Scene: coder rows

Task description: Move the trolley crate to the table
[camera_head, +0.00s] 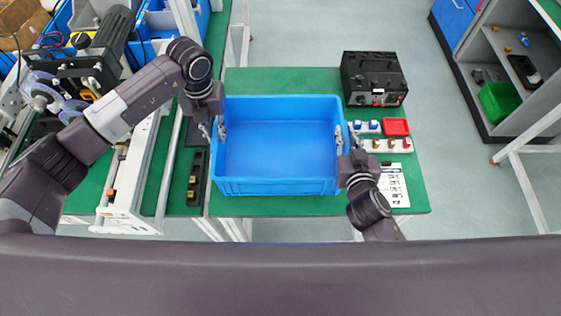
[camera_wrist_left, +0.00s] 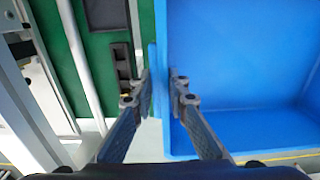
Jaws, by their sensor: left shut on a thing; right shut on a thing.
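A blue, empty, open-topped crate (camera_head: 278,148) is over the green table (camera_head: 300,80) in the head view; I cannot tell whether it rests on the top or hangs just above it. My left gripper (camera_head: 220,128) is shut on the crate's left wall. In the left wrist view, the fingers of my left gripper (camera_wrist_left: 163,92) sit on either side of the wall of the crate (camera_wrist_left: 235,60). My right gripper (camera_head: 341,140) is shut on the crate's right wall.
A black power supply (camera_head: 373,78) stands at the table's back right. A red tray (camera_head: 396,127), power strips (camera_head: 386,145) and a printed sheet (camera_head: 393,184) lie right of the crate. Machinery on the left bench (camera_head: 110,190) stands close by. A shelf unit (camera_head: 500,70) stands far right.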

